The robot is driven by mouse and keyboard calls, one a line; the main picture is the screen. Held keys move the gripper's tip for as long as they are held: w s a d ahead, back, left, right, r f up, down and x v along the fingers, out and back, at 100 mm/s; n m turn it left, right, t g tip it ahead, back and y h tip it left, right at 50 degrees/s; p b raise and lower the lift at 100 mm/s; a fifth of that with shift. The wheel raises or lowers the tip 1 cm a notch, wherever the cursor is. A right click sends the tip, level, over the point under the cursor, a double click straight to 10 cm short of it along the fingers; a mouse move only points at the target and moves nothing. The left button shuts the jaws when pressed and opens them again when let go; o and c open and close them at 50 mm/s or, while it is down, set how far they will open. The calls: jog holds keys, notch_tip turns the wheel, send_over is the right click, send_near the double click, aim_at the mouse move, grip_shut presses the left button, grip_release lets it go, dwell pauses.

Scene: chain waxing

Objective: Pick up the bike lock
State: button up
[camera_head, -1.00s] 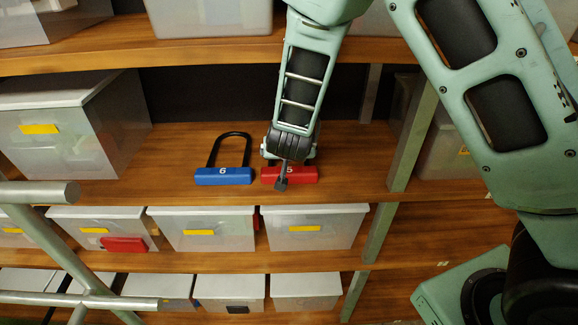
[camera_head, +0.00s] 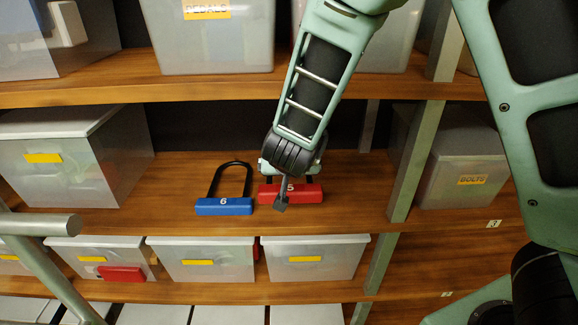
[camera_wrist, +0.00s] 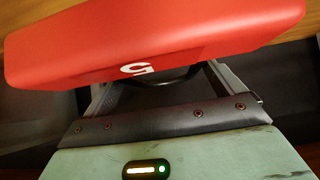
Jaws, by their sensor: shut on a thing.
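A red bike lock marked 5 (camera_head: 300,193) is at the front of the middle wooden shelf, its shackle mostly hidden behind my gripper. My gripper (camera_head: 282,203) reaches down onto the red lock and is shut on it. In the wrist view the red lock body (camera_wrist: 150,40) fills the upper part of the picture, close against my gripper, and the fingertips are hidden behind it. A blue bike lock marked 6 (camera_head: 224,206) lies just left of the red one, with its black shackle pointing to the back. I cannot tell whether the red lock is clear of the shelf.
A large grey bin (camera_head: 50,170) stands left on the same shelf (camera_head: 165,190). A metal upright (camera_head: 412,150) and a bin labelled BOLTS (camera_head: 460,160) are on the right. More bins stand above and below. A metal rail (camera_head: 40,225) crosses the lower left.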

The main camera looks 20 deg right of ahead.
jog(key=s+a, duration=0.2)
jog(key=s, duration=0.5)
jog(key=s+a, duration=0.3)
jog(key=s, duration=0.5)
jog(key=shift+s+b, duration=0.25)
jog(key=shift+b, duration=0.2)
